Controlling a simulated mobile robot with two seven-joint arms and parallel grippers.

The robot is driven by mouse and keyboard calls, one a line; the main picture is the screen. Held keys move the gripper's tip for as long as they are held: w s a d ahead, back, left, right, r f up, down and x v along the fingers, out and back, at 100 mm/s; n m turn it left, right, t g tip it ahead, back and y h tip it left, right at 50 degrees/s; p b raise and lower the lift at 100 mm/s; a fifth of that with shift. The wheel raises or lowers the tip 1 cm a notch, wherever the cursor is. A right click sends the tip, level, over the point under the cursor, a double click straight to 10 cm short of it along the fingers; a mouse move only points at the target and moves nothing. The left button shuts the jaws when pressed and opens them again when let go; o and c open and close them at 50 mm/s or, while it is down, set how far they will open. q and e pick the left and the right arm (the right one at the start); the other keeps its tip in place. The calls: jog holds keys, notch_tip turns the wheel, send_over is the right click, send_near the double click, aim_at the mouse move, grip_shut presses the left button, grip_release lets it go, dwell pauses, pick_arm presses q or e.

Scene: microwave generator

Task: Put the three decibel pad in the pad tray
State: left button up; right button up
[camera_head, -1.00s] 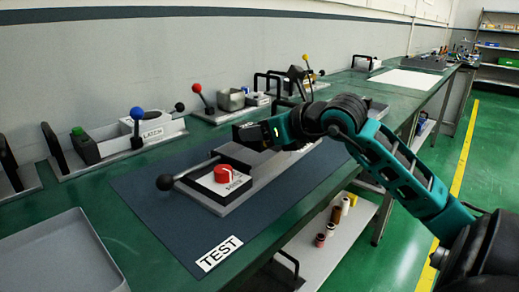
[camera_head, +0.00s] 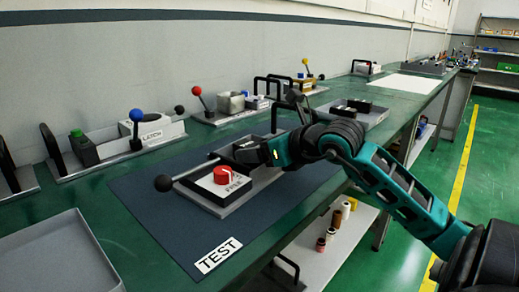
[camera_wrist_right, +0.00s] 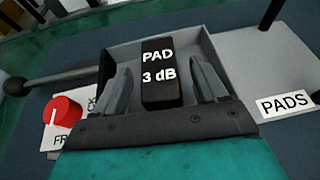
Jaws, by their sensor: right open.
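The three decibel pad (camera_wrist_right: 160,88) is a black block with white "PAD 3 dB" lettering in the right wrist view. It lies inside a shallow grey walled recess (camera_wrist_right: 118,58). My right gripper (camera_head: 238,153) is open, with one finger on each side of the pad and a gap to it. In the head view the gripper hides the pad. A grey plate with a "PADS" label (camera_wrist_right: 284,104) lies right of the recess. A grey tray with dark blocks (camera_head: 372,119) stands beyond my arm; I cannot tell which is the pad tray. My left gripper is not in view.
The fixture's red knob (camera_head: 223,175) and a black-balled lever (camera_head: 163,183) stand close to the gripper. The dark "TEST" mat (camera_head: 165,228) lies underneath. An empty grey tray (camera_head: 55,262) is front left. Levered fixtures line the wall.

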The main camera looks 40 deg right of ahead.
jog(key=shift+r+p, duration=0.25)
jog(key=shift+p, duration=0.05)
jog(key=shift+s, duration=0.3)
jog(key=a+v, duration=0.1)
jog(key=v, duration=1)
jog(key=shift+s+d+p, duration=0.2)
jog(key=shift+d+p, duration=0.15)
jog(key=shift+d, duration=0.15)
